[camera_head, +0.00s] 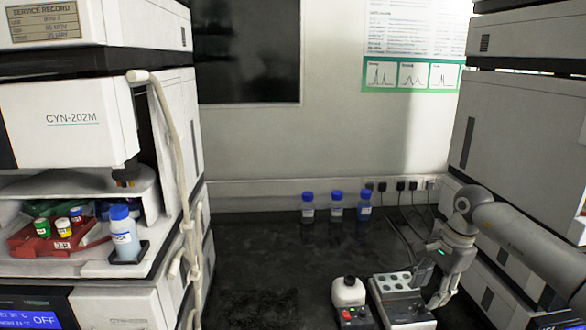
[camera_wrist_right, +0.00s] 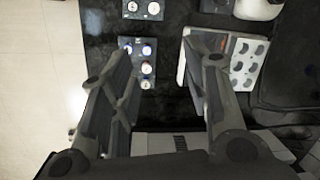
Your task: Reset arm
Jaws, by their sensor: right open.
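My right gripper (camera_head: 438,297) hangs from my right arm at the right of the head view, just beside a grey rack with round wells (camera_head: 399,285). In the right wrist view my right gripper (camera_wrist_right: 155,52) shows its two fingers spread wide with nothing held between them. Beyond and between the fingers lies a dark block with several small round caps (camera_wrist_right: 140,62). A light tray with dark wells (camera_wrist_right: 247,62) is behind the right finger. My left gripper is in neither view.
A white vortex-like device (camera_head: 348,292) stands left of the rack. Three blue-capped bottles (camera_head: 336,206) stand at the back. The left instrument (camera_head: 65,120) holds a red vial tray (camera_head: 55,240) and a blue-capped bottle (camera_head: 124,232). Another instrument stack (camera_head: 520,130) is close behind my right arm. The dark bench (camera_head: 265,260) is clear at centre left.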

